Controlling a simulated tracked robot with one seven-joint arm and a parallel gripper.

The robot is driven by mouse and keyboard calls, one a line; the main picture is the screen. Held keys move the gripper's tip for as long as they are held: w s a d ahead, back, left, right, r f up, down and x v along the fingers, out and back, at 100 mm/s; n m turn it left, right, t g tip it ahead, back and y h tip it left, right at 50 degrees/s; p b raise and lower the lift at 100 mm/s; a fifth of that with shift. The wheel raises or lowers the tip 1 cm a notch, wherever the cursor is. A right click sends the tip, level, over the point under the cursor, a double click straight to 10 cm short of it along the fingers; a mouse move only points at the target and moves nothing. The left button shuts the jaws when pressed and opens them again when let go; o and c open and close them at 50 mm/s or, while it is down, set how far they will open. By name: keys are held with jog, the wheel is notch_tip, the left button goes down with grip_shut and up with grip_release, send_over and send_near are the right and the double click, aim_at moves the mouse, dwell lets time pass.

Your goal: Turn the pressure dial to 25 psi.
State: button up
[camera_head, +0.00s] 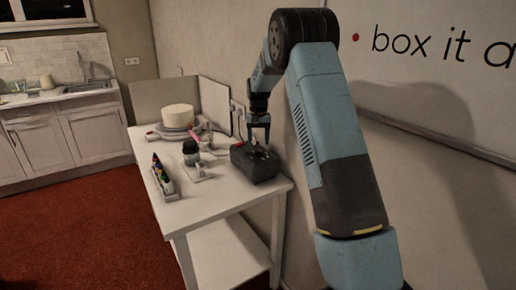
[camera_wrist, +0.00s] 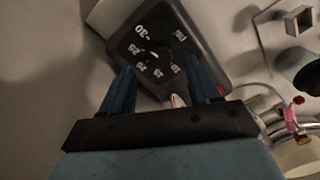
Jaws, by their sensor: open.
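The pressure dial sits on a dark box (camera_head: 258,166) at the right end of the white table. The knob's pointer is too dark and small to read for certain. My gripper (camera_head: 260,142) points down just above the box. In the wrist view my gripper (camera_wrist: 160,72) has its two blue fingers spread apart on the near side of the dial, with nothing held between them. I cannot tell whether they touch the box.
On the white table (camera_head: 215,190) stand a white cake (camera_head: 178,115) on a turntable, a dark-lidded jar (camera_head: 191,152), a pink airbrush (camera_head: 196,134) and a tray of coloured bottles (camera_head: 161,178). A wall outlet and cables are behind the box. The wall is close on the right.

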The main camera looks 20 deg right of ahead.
aim_at(258, 150)
notch_tip(258, 150, up, 9)
dwell(0.3)
jog(key=shift+r, duration=0.1)
notch_tip(258, 150, down, 14)
jog(key=m, duration=0.7)
jog(key=shift+w+r, duration=0.1)
jog(key=shift+r, duration=0.1)
dwell(0.5)
jog(key=shift+c, duration=0.3)
jog(key=c, duration=1)
jog(key=shift+o, duration=0.2)
